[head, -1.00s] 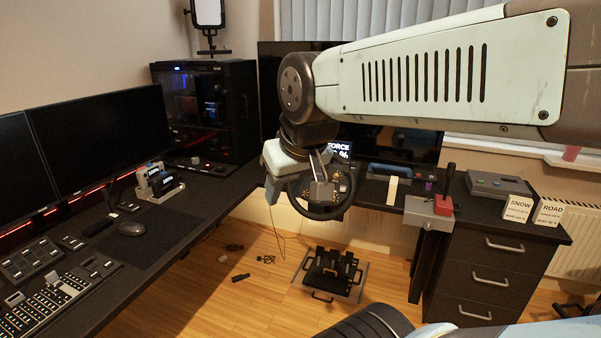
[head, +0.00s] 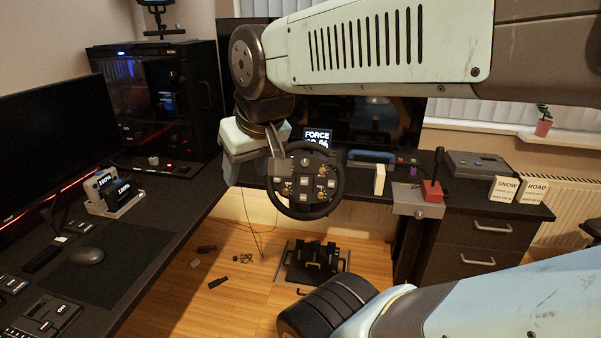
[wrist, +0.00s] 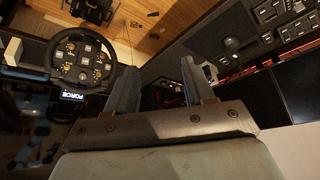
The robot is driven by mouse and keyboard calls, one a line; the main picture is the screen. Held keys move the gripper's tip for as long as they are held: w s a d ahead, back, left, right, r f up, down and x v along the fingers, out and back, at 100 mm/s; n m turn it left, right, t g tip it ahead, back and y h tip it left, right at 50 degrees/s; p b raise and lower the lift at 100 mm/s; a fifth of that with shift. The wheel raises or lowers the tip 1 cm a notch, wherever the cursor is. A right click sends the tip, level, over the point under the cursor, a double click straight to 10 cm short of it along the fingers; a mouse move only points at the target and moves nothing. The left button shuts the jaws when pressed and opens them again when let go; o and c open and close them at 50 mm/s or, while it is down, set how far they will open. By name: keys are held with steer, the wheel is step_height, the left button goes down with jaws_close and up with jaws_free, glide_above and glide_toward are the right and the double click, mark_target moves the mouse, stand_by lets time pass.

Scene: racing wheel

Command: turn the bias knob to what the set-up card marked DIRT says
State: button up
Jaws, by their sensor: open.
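The black racing wheel (head: 337,190) stands at the far desk's edge, with several small knobs and buttons on its hub (head: 305,182). I cannot tell which control is the bias knob. A small screen (head: 318,138) above the wheel reads FORCE with a percentage. The set-up cards marked SNOW (head: 504,189) and ROAD (head: 534,190) stand at the right; no DIRT label is readable. My gripper (wrist: 160,88) is open and empty, its fingers apart. In the head view it hangs in front and left of the wheel.
A pale block (head: 379,180), a grey bracket with a red-based lever (head: 432,190) and a grey box (head: 478,164) lie right of the wheel. Pedals (head: 312,262) stand on the floor.

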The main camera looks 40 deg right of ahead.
steer(key=w+d+f+m+t, duration=0.1)
steer(key=w+f+m, duration=0.2)
steer(key=w, duration=0.5)
steer(key=w+f+m+t, duration=0.1)
steer(key=w+f+m, duration=0.2)
steer(key=w, duration=0.5)
steer(key=w+d+f+m+t+h, duration=0.2)
steer(key=w+d+f+m, duration=0.4)
steer(key=w+f, duration=0.25)
steer(key=m+g+h, duration=0.3)
steer(key=m+h, duration=0.6)
steer(key=h, duration=0.6)
glide_toward(322, 171)
steer(key=x, duration=0.7)
steer(key=shift+w+d, duration=0.1)
steer(key=shift+d, duration=0.3)
jaws_close()
